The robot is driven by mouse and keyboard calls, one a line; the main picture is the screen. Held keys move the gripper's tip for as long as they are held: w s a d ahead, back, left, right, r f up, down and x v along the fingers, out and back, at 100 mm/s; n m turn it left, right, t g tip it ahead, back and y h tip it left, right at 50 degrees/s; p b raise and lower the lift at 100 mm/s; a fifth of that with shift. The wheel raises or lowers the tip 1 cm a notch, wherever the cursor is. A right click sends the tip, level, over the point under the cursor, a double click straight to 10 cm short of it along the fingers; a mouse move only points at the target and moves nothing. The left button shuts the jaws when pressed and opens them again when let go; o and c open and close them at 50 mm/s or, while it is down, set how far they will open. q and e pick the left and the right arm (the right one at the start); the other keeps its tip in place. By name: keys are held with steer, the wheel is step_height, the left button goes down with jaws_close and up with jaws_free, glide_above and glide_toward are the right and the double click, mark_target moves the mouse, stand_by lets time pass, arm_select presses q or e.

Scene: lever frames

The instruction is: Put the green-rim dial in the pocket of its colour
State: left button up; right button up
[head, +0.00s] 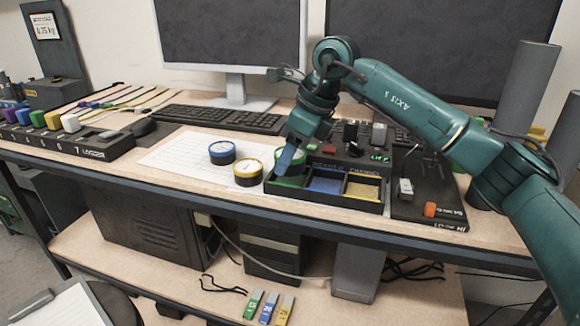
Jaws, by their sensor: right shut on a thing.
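The green-rim dial (298,156) is partly hidden behind the fingers of my right gripper (288,163). That gripper points down and is shut on the dial. They are at the left end of a black tray (325,200) with three pockets. The left pocket has a green floor (288,182), the middle one is blue (326,185) and the right one is yellow (362,191). The dial is over or at the green pocket; I cannot tell whether it rests inside. My left gripper is not in view.
A blue-rim dial (222,152) and a yellow-rim dial (248,172) lie left of the tray, by white paper (175,155). A black control panel (350,152) stands behind the tray. A keyboard (222,119) and monitors are farther back. The table's front edge is close to the tray.

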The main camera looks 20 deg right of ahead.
mark_target(291, 174)
step_height(291, 174, down, 3)
steer(key=shift+r, duration=0.2)
steer(key=shift+s+f, duration=0.1)
steer(key=shift+s, duration=0.05)
steer(key=shift+f+b, duration=0.3)
steer(key=shift+f, duration=0.1)
steer(key=shift+s+f, duration=0.15)
steer(key=shift+f, duration=0.2)
steer(key=o, duration=1)
steer(key=shift+r, duration=0.4)
steer(key=shift+d+r, duration=0.25)
steer(key=shift+r, duration=0.9)
arm_select(q)
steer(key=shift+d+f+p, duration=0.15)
steer(key=shift+p, duration=0.55)
arm_select(e)
steer(key=v, duration=1)
steer(key=shift+d+r, duration=0.1)
steer(key=shift+r, duration=0.1)
